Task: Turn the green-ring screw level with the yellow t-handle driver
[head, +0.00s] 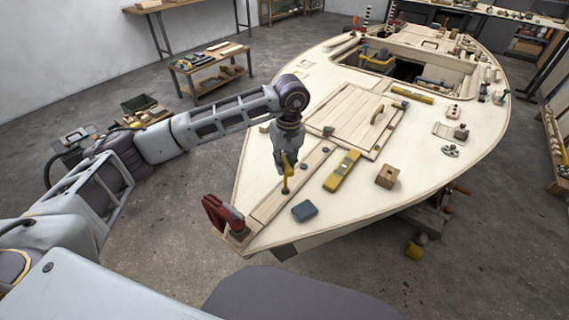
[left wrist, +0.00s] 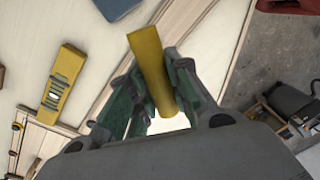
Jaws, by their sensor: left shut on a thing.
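My left gripper (head: 287,160) is shut on the yellow t-handle driver (head: 286,181), above the light plank near the bow. The driver points down, close to upright. A small dark green spot at its lower end, which looks like the green-ring screw (head: 285,191), sits on the plank. Whether the tip is seated in the screw and how high the head stands cannot be told. In the left wrist view the yellow handle (left wrist: 152,72) lies between the green-grey fingers and hides the tip and screw. My right gripper is not in view.
A yellow spirit level (head: 342,170), a blue block (head: 305,211) and a wooden block (head: 387,176) lie on the deck right of the driver. A red clamp (head: 222,215) grips the bow edge at the left. A dark fitting (head: 326,149) sits further up the plank.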

